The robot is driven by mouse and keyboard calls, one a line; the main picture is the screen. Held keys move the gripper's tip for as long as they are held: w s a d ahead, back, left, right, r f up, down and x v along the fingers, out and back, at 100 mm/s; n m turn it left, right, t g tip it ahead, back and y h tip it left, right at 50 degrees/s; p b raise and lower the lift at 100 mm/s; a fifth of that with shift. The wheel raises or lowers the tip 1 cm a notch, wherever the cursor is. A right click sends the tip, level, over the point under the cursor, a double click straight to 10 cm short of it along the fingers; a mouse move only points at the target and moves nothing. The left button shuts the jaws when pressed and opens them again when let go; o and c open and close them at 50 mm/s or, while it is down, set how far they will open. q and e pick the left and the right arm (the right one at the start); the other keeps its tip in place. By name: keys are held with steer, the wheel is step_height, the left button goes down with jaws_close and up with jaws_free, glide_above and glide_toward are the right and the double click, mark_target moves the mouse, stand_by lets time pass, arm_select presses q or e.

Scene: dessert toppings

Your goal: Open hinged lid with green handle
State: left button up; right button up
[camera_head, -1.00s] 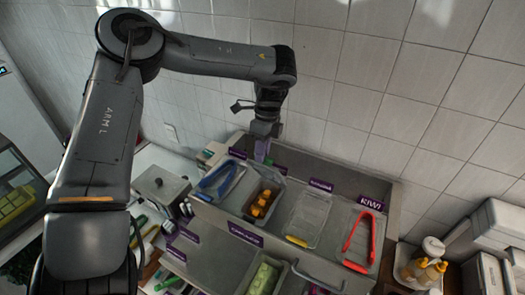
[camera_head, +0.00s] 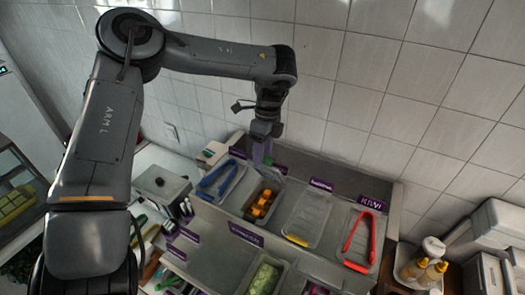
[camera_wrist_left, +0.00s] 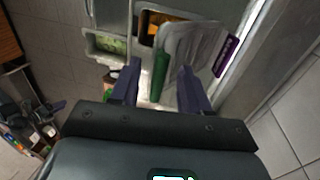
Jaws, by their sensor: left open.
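The clear hinged lid (camera_wrist_left: 200,42) with the green handle (camera_wrist_left: 161,76) is tilted up at the back of the bin of orange pieces (camera_head: 261,203). In the head view the lid (camera_head: 272,172) stands steeply raised, and the orange pieces show uncovered. My left gripper (camera_head: 262,154) is just above and behind that bin, pointing down. In the left wrist view its two purple-grey fingers are apart, with the green handle between them. I cannot tell whether either finger touches it. My right gripper is in neither view.
Blue tongs (camera_head: 219,181) lie on the compartment to the left. A clear lid with a yellow handle (camera_head: 297,240) and red tongs (camera_head: 358,240) are to the right. A green-filled bin (camera_head: 265,279) is in front. The tiled wall rises close behind.

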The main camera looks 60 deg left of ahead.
arm_select(q)
steer(key=shift+r, duration=0.1)
steer(key=v, duration=1)
steer(key=shift+r, duration=0.35)
